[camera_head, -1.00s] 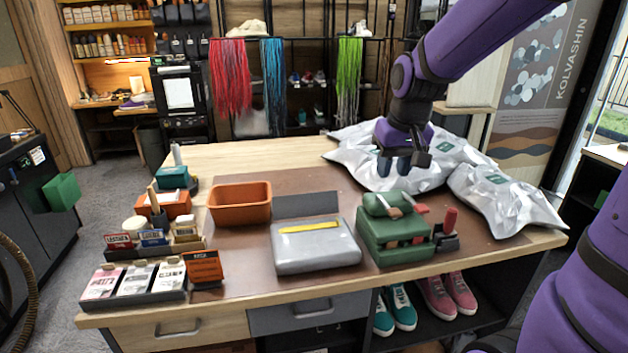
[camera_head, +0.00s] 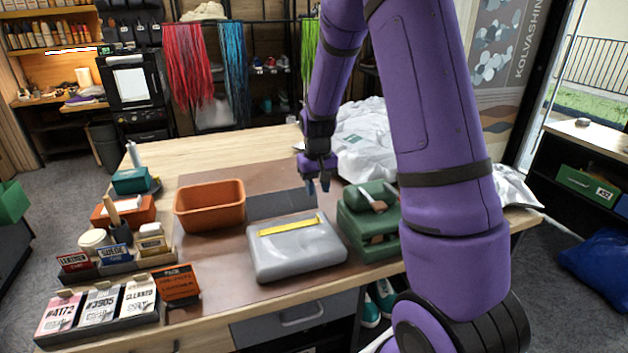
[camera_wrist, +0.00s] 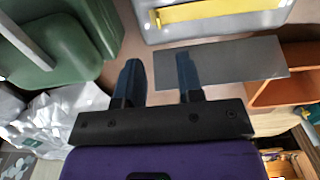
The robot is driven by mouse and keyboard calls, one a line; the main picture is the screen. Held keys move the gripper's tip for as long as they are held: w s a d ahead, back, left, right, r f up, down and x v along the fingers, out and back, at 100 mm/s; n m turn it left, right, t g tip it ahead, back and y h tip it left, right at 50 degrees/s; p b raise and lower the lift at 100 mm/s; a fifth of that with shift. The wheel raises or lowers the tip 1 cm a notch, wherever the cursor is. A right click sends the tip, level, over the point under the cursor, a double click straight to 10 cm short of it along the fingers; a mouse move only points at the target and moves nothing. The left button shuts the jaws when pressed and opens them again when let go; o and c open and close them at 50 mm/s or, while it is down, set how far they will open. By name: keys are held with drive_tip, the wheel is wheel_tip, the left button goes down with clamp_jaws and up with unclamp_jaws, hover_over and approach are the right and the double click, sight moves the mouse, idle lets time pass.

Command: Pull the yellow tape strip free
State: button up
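The yellow tape strip (camera_head: 289,225) lies along the top of a grey case (camera_head: 298,258) on the bench. In the wrist view the strip (camera_wrist: 222,10) runs across the case (camera_wrist: 160,38) near the top edge, and one end shows a small dark hole or mark. My gripper (camera_head: 318,187) is above the bench just behind the case, near the strip's right end, not touching it. In the wrist view its two dark blue fingers (camera_wrist: 161,75) are apart with nothing between them.
A green box (camera_head: 366,232) stands close to the right of the case. An orange bin (camera_head: 209,207) is to the left. A dark flat plate (camera_head: 280,204) lies behind the case. Silvery bags (camera_head: 365,140) lie at the back right. Small boxes and cards (camera_head: 98,306) fill the front left.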

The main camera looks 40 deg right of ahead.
wheel_tip(320, 180, down, 9)
idle(0.4)
drive_tip(key=shift+c, duration=0.2)
clamp_jaws()
